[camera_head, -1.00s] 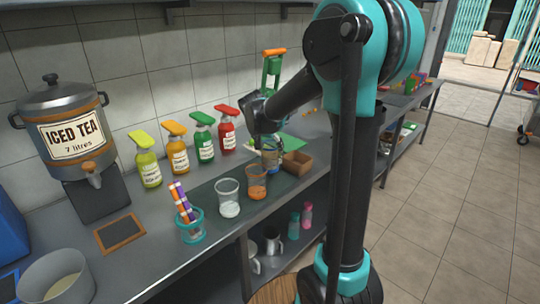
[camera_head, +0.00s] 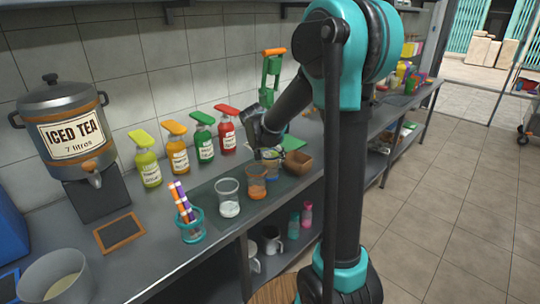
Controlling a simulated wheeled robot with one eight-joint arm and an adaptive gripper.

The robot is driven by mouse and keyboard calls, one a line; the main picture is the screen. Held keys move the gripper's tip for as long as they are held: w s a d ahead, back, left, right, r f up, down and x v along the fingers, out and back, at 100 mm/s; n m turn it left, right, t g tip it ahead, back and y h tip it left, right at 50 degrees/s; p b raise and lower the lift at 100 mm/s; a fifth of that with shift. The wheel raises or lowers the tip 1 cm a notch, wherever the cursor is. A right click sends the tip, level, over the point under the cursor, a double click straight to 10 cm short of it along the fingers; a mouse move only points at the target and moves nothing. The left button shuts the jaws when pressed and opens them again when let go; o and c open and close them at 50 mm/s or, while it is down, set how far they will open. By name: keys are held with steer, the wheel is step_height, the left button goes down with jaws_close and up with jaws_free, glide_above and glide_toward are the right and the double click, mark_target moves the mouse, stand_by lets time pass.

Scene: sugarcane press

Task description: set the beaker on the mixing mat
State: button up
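A dark green mat (camera_head: 205,194) lies on the counter; it looks like the mixing mat. A clear cup with white contents (camera_head: 229,204) and a clear cup with orange contents (camera_head: 256,185) stand on it. A third clear vessel (camera_head: 271,165) is just beyond them, right below my gripper (camera_head: 266,150). Which of these is the beaker I cannot tell for sure. My gripper points down at the third vessel. Its fingers are small and dark, and I cannot see whether they close on that vessel.
A brown bowl (camera_head: 298,163) is just right of the third vessel. Pump bottles (camera_head: 178,155) line the wall behind. A teal holder (camera_head: 190,227) with coloured sticks, a framed board (camera_head: 119,232) and an iced tea urn (camera_head: 66,130) stand left. The front counter edge is near.

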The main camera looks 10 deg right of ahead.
steer(key=shift+r, duration=0.1)
steer(key=v, duration=1.2)
